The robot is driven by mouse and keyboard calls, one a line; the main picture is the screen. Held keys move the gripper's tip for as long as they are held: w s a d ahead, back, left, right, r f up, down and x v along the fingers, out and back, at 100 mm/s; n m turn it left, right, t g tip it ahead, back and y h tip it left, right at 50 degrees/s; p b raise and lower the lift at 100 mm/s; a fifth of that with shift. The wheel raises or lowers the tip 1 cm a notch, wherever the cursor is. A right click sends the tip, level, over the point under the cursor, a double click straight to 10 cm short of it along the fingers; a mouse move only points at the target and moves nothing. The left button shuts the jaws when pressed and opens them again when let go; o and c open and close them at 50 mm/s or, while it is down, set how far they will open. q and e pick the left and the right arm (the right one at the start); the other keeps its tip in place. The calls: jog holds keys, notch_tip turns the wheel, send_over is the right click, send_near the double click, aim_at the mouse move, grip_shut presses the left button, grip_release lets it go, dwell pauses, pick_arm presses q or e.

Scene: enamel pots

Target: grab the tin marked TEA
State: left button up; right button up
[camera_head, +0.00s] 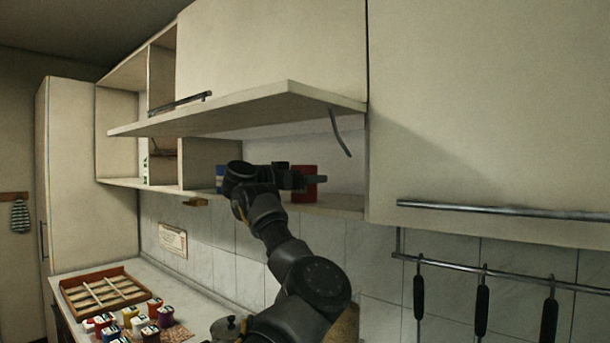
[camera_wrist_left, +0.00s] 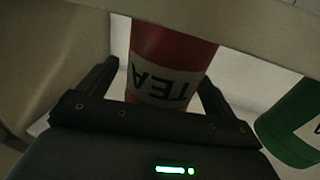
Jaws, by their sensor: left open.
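The red tin (camera_wrist_left: 178,50) has a pale label reading TEA, upside down in the left wrist view. In the head view the red tin (camera_head: 304,190) stands in the open upper cupboard, partly covered by my left gripper (camera_head: 308,180). In the wrist view the open fingers of my left gripper (camera_wrist_left: 158,82) lie on either side of the tin, one to its left and one to its right. Whether either finger touches it is unclear. The tin's far end is cut off by the frame or a pale board.
A green tin (camera_wrist_left: 293,125) stands to the right in the wrist view, close to the finger. A blue item (camera_head: 220,174) is left of my wrist. The raised cupboard door (camera_head: 270,104) hangs above my arm. Small jars (camera_head: 128,318) and a wooden tray (camera_head: 78,303) are on the counter.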

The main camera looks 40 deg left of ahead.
pick_arm(q)
jog(key=shift+w, duration=0.3)
jog(key=shift+s, duration=0.1)
pick_arm(e)
jog(key=shift+r, duration=0.25)
pick_arm(q)
jog(key=c, duration=1.2)
pick_arm(e)
jog(key=shift+w, duration=0.25)
pick_arm(q)
jog(key=shift+r, duration=0.15)
pick_arm(e)
jog(key=shift+f, duration=0.15)
